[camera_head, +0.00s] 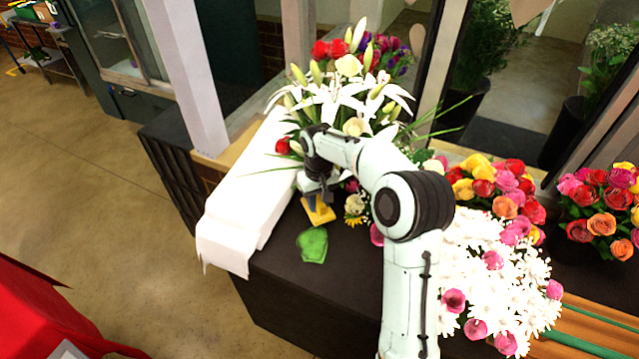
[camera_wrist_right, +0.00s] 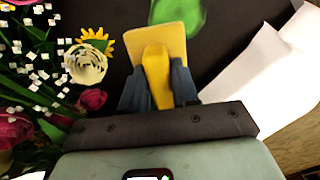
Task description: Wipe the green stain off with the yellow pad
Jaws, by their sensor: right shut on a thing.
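The green stain (camera_head: 312,245) is an irregular bright green patch on the dark tabletop (camera_head: 290,285), near its front edge. It also shows at the top of the right wrist view (camera_wrist_right: 178,14), partly cut off by the frame. My right gripper (camera_head: 316,197) is shut on the handle of the yellow pad (camera_head: 320,213). The pad shows in the right wrist view (camera_wrist_right: 160,40) as a flat yellow block with a rounded grip between the dark fingers. In the head view the pad is just behind the stain. I cannot tell whether it touches the table. My left gripper is not in view.
White paper (camera_head: 240,215) drapes over the table's left side. White lilies (camera_head: 340,95) stand close behind my right gripper. White daisies (camera_head: 490,270) and roses (camera_head: 500,185) crowd the right. A red cloth (camera_head: 45,320) shows at lower left. Tabletop in front of the stain is clear.

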